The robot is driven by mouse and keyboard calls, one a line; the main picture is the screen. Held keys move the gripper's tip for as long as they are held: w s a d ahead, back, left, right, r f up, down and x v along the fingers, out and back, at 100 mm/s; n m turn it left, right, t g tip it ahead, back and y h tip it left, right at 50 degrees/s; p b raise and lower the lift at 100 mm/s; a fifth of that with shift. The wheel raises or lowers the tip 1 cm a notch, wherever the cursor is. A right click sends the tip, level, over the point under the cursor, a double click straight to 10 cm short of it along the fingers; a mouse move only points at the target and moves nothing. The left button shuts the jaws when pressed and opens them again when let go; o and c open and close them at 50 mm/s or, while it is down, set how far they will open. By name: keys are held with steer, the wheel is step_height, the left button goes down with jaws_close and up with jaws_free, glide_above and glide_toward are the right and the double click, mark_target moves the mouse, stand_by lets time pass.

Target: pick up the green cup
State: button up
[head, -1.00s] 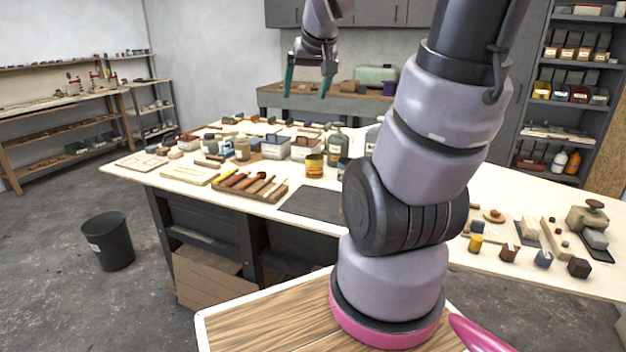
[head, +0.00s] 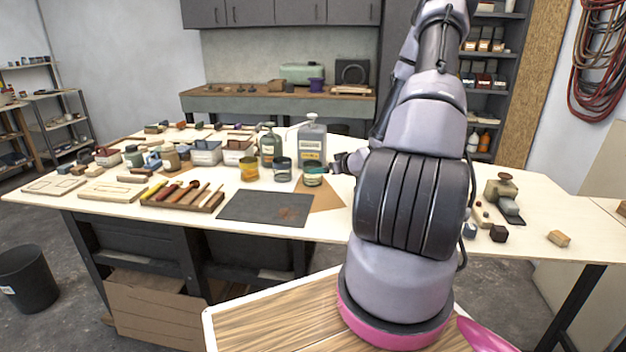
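A small cup with a green band (head: 313,178) stands on the pale worktable, in front of a large grey can. I take it for the green cup. My gripper (head: 328,169) is low over the table at the cup's right side, with a teal finger at or across the cup's upper part. My arm hides much of the gripper. I cannot tell whether the fingers touch the cup or how far apart they are.
A glass jar (head: 282,170) and a yellow tin (head: 249,170) stand left of the cup. The grey can (head: 312,138) and a green bottle (head: 270,146) stand behind. A dark mat (head: 262,208) lies clear in front. A tool tray (head: 183,196) is farther left.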

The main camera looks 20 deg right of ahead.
mark_target(308, 169)
steer(key=shift+w+a+f+t, duration=0.15)
steer(key=shift+w+f+t, duration=0.15)
steer(key=shift+f, duration=0.15)
steer(key=x, duration=0.4)
steer(key=shift+r+x, duration=0.15)
steer(key=shift+x, duration=1.4)
steer(key=shift+r+x, duration=0.1)
steer(key=shift+x, duration=1.45)
steer(key=c, duration=1.1)
